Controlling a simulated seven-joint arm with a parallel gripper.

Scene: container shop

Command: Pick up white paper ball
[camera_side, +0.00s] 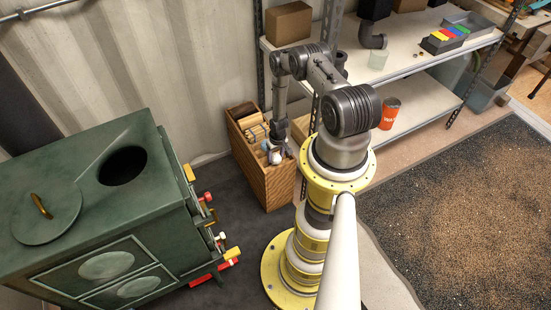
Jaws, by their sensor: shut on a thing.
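A small white paper ball (275,158) shows at the tip of my gripper (275,152), over the wooden box (281,188). My gripper points down into the box's open top and is shut on the ball. The fingers are small and dark in this view and partly hide the ball. I cannot tell whether the ball touches the things in the box.
The box holds several wood pieces (243,110). A green stove (130,225) with a round top opening (122,166) and a lid (46,215) stands at left. A metal shelf (420,92) with a red can (390,113) stands behind. Dark floor lies between stove and box.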

